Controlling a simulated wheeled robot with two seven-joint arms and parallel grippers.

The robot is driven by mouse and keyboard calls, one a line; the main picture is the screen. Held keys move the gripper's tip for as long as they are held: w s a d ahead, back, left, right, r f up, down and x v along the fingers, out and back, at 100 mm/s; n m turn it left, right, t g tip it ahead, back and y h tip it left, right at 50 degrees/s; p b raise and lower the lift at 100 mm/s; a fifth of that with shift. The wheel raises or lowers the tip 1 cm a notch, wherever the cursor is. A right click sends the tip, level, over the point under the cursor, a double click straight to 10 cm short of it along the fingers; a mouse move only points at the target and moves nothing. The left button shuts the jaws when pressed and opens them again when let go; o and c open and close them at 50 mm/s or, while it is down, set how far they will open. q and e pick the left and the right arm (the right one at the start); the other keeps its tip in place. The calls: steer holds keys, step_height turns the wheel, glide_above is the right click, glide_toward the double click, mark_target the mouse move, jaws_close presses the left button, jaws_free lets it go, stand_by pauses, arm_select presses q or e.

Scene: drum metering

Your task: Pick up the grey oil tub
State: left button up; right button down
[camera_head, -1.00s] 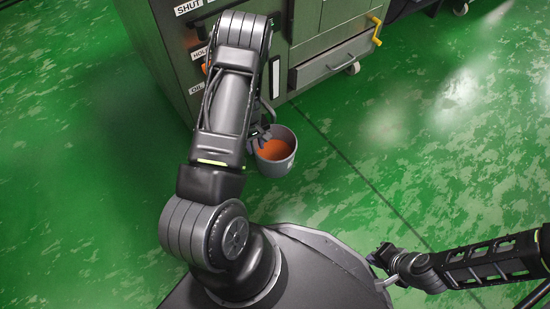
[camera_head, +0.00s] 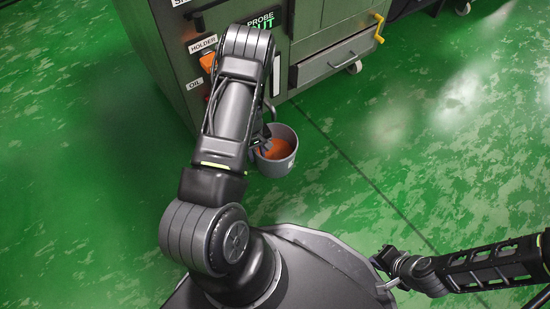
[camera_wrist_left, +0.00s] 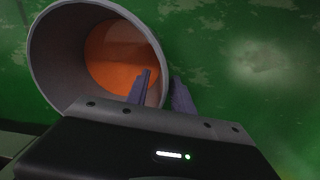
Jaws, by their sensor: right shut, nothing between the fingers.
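The grey oil tub (camera_head: 289,163) stands on the green floor in front of the green machine, with orange oil in it. In the left wrist view the tub (camera_wrist_left: 50,60) fills the upper left, its mouth facing the camera. My left gripper (camera_head: 262,145) is at the tub's left rim in the head view, partly hidden by my arm. In the wrist view its fingers (camera_wrist_left: 162,92) straddle the tub wall, one inside and one outside, with gaps showing beside the wall. My right gripper (camera_head: 382,272) is shut and empty at the lower right, away from the tub.
The floor (camera_head: 400,150) to the right of the tub is clear.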

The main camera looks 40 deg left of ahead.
arm_select(q)
steer(key=shift+c, duration=0.6)
jaws_close()
stand_by(1.1)
